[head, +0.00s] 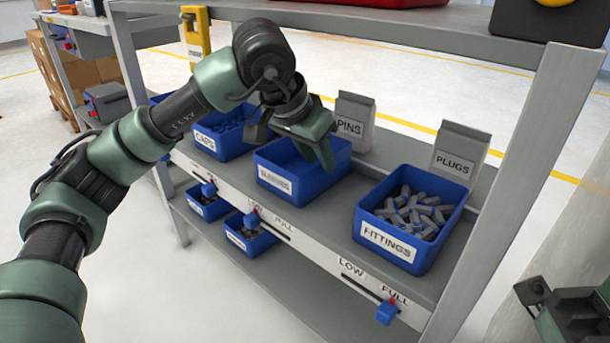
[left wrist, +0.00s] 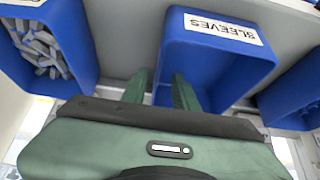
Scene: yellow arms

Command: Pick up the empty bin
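The blue bin labelled SLEEVES (head: 290,184) stands upright on the shelf in the middle of its row. The part of its inside that shows is bare; it also fills the middle of the left wrist view (left wrist: 215,62). My left gripper (head: 292,140) is over this bin with its fingers pointing down. In the left wrist view its two fingers (left wrist: 160,92) are apart, one on each side of the bin's side wall nearer the FITTINGS bin. I cannot tell whether they touch it. My right gripper (head: 562,312) shows only partly at the lower right, away from the bins.
A full FITTINGS bin (head: 408,222) stands to the right and a CAPS bin (head: 228,140) to the left. A slider rail (head: 300,238) runs along the front. A metal post (head: 520,180) rises at the right.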

